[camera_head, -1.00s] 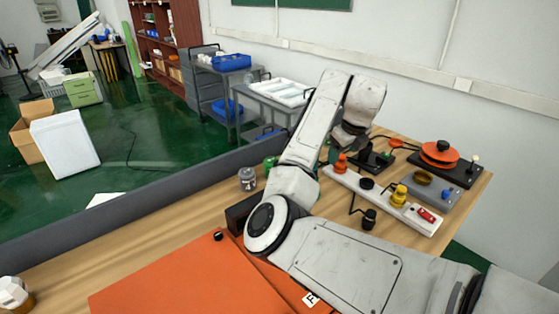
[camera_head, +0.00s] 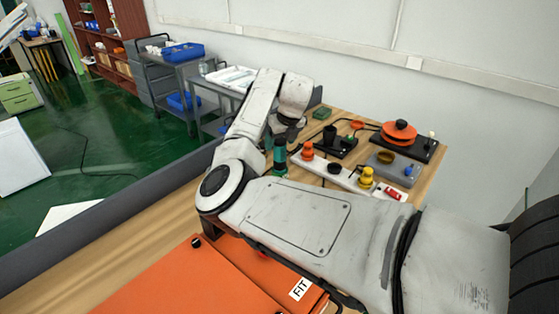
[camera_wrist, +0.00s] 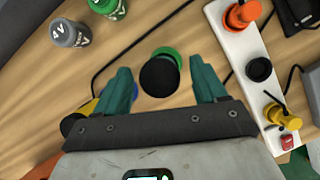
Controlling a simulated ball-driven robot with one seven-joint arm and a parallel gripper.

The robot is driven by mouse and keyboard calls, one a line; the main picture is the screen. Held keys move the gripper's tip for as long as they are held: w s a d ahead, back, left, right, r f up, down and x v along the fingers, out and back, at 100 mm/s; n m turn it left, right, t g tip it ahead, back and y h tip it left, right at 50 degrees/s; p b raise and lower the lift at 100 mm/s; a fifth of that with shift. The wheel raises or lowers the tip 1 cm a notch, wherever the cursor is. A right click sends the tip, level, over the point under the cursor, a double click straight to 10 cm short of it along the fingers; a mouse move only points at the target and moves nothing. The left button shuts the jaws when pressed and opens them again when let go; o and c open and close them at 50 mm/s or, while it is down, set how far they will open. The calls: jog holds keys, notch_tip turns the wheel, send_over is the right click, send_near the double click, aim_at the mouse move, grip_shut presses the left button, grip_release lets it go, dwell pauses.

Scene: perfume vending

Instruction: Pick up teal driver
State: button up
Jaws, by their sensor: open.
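In the wrist view, an upright object with a round black top (camera_wrist: 158,77) and a green part (camera_wrist: 169,54) behind it stands on the table. It looks like the driver, though its green is brighter than teal and its full shape is hidden from above. My gripper (camera_wrist: 160,66) is open, with one teal finger on each side of the black top and a visible gap to each. In the head view my gripper (camera_head: 280,150) points down beside the white strip, and the driver cannot be made out clearly there.
A white strip (camera_wrist: 238,62) with orange, black and yellow knobs and a red switch lies close on the right. A grey cylinder (camera_wrist: 70,33) and a green cylinder (camera_wrist: 108,7) stand at the upper left. Blue and yellow parts show beside the left finger. Black cables cross the table.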

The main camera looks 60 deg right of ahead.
aim_at(280, 164)
jog(key=shift+x, duration=1.5)
grip_shut()
